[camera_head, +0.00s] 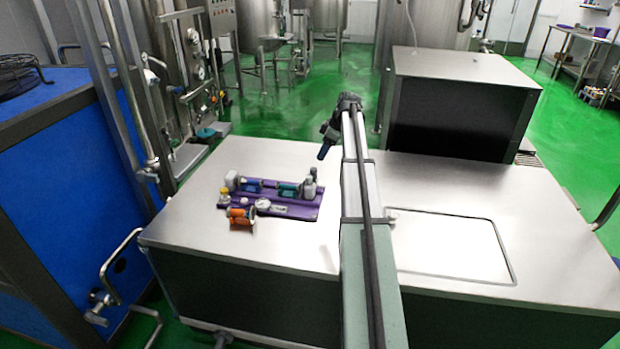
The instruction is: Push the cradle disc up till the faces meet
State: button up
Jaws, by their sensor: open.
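A purple base plate (296,210) lies on the steel bench top and bears a small fixture. A grey-white block (232,180) stands at its left end, and a grey upright part (309,188) stands at its right end. A teal cylinder (288,189) lies between them, nearer the right. Parts here are too small to tell which is the cradle disc or whether any faces touch. My gripper (323,153) hangs above and behind the right end of the fixture, apart from it. It is open, and no object shows in it.
An orange cylindrical part (240,215) and a yellow-topped piece (224,200) are at the plate's front left. A round white dial-like piece (262,204) sits near them. My arm crosses the bench right of the plate. A large steel box (465,70) stands back right. Bench left is clear.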

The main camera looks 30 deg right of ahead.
aim_at(310, 177)
jog(key=x, duration=1.4)
grip_shut()
dwell(0.5)
